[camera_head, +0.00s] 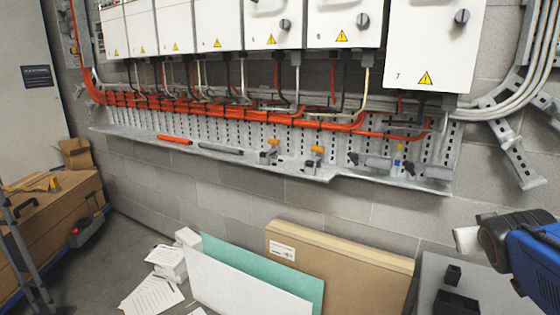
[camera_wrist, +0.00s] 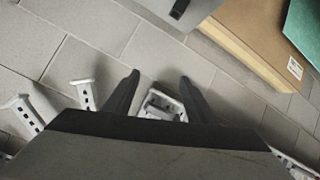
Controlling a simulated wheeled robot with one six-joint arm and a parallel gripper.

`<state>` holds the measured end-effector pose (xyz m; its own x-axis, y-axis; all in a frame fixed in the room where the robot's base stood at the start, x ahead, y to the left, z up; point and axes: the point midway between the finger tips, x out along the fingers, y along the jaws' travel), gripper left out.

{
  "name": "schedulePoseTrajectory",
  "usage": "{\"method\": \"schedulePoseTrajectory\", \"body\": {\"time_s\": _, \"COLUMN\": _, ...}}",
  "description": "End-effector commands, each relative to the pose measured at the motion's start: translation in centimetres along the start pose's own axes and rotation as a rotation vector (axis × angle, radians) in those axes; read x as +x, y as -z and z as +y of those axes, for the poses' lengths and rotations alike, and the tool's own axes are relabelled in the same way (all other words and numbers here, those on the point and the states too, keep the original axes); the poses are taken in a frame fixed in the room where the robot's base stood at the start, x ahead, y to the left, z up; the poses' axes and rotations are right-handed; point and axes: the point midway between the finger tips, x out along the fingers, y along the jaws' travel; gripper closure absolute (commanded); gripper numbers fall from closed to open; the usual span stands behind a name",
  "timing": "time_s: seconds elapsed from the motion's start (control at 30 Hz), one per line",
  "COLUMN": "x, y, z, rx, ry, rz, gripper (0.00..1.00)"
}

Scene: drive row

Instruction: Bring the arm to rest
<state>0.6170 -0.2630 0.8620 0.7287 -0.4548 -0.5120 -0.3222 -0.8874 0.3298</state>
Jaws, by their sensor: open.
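In the wrist view my gripper (camera_wrist: 157,80) has its two dark fingers spread apart and is open. No held object shows between them. A pale slotted metal bracket (camera_wrist: 163,104) shows between the fingers, seemingly beyond them; I cannot tell the distance. A blue and black part of my arm (camera_head: 535,258) juts in at the right edge of the head view. The gripper fingers are not visible in that view.
A row of white numbered drive cabinets (camera_head: 435,45) hangs on the block wall above a perforated metal tray (camera_head: 250,158) with orange cables. A cardboard-coloured panel (camera_head: 335,268) and a green board (camera_head: 262,272) lean below. A grey surface (camera_head: 433,275) lies near my arm.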

Motion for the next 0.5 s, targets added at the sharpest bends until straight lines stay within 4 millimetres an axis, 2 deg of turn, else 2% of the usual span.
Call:
{"method": "schedulePoseTrajectory", "body": {"time_s": 0.03, "x": -0.6, "y": -0.8, "z": -1.6, "rx": 0.004, "ry": 0.036, "rz": -0.031, "gripper": 0.49}}
{"method": "schedulePoseTrajectory", "body": {"time_s": 0.2, "x": -3.1, "y": -4.3, "z": -6.5, "rx": 0.017, "ry": 0.154, "rz": -0.161, "gripper": 0.49}}
{"method": "schedulePoseTrajectory", "body": {"time_s": 0.4, "x": -7.1, "y": -8.8, "z": -11.7, "rx": 0.004, "ry": 0.306, "rz": -0.322, "gripper": 0.49}}
{"method": "schedulePoseTrajectory", "body": {"time_s": 0.5, "x": -9.3, "y": -10.9, "z": -13.8, "rx": -0.013, "ry": 0.376, "rz": -0.396, "gripper": 0.49}}
